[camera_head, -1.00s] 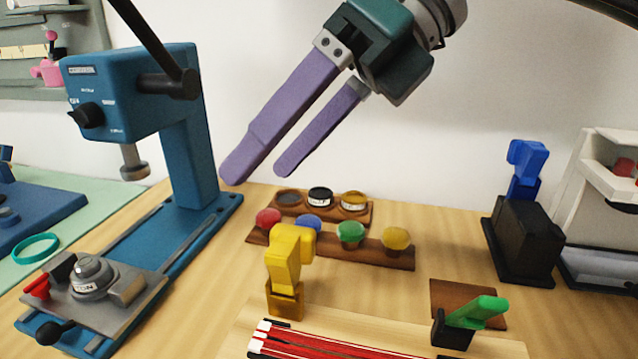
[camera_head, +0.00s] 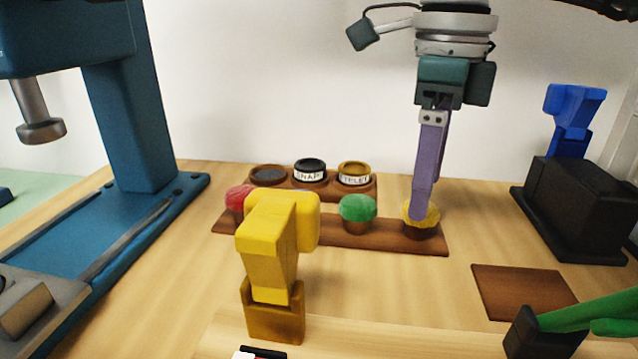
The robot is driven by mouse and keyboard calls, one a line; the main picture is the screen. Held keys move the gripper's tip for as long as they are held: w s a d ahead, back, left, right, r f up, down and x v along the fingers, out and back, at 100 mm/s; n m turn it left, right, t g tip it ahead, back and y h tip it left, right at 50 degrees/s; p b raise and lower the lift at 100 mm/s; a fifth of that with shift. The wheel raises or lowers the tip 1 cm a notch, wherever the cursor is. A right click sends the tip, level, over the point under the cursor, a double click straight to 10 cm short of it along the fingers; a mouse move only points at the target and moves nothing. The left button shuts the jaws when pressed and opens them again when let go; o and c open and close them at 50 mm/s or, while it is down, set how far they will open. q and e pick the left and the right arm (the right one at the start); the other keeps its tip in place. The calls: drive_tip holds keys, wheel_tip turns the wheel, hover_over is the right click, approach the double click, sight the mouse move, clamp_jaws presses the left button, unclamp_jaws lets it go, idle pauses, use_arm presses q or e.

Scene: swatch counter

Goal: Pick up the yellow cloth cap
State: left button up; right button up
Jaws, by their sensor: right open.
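The yellow cloth cap (camera_head: 432,218) is a small round cap at the right end of a brown wooden strip (camera_head: 385,239). My right gripper (camera_head: 420,215) points straight down over it, its purple fingers seen nearly edge-on and overlapping each other. The fingertips cover part of the cap; it shows on both sides of them. The gripper is open. I cannot tell whether the fingers touch the cap. My left gripper is not in view.
A green cap (camera_head: 358,209) and a red cap (camera_head: 238,198) sit on the same strip. A yellow tool in a holder (camera_head: 275,250) stands in front. Labelled tins (camera_head: 310,171) are behind. A blue press (camera_head: 125,110) stands left, a black block (camera_head: 575,205) right.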

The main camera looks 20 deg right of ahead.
wheel_tip(320, 180, down, 2)
drive_tip(key=shift+f, duration=0.1)
drive_tip(key=c, duration=0.9)
